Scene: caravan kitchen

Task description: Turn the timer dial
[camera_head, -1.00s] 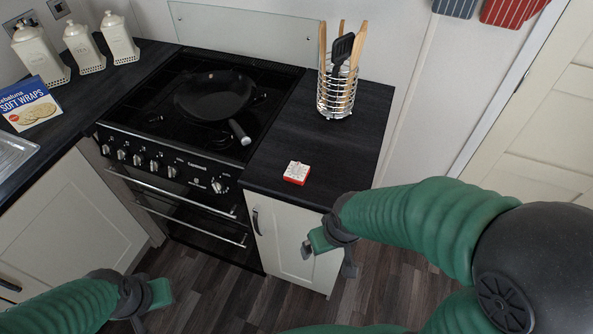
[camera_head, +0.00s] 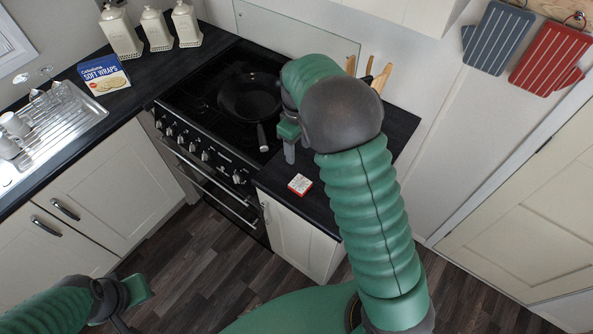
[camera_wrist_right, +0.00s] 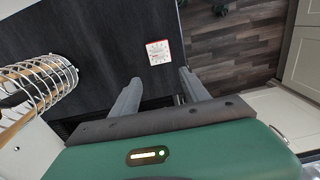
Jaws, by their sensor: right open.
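The timer (camera_head: 299,184) is a small white square with a red edge and a dial face. It lies on the dark counter (camera_head: 318,211) right of the stove, near the front edge. It also shows in the right wrist view (camera_wrist_right: 158,52), ahead of the fingers. My right gripper (camera_head: 288,143) is above the counter, behind the timer and apart from it. In the right wrist view its two fingers (camera_wrist_right: 157,88) are spread with nothing between them. My left gripper (camera_head: 128,304) is low at the lower left, over the floor, far from the timer; its jaw state is unclear.
A black pan (camera_head: 250,97) sits on the stove (camera_head: 203,78) left of my right gripper. A wire utensil holder (camera_wrist_right: 37,84) stands on the counter behind my right arm. Canisters (camera_head: 156,28) and a wraps box (camera_head: 104,74) stand at the back left.

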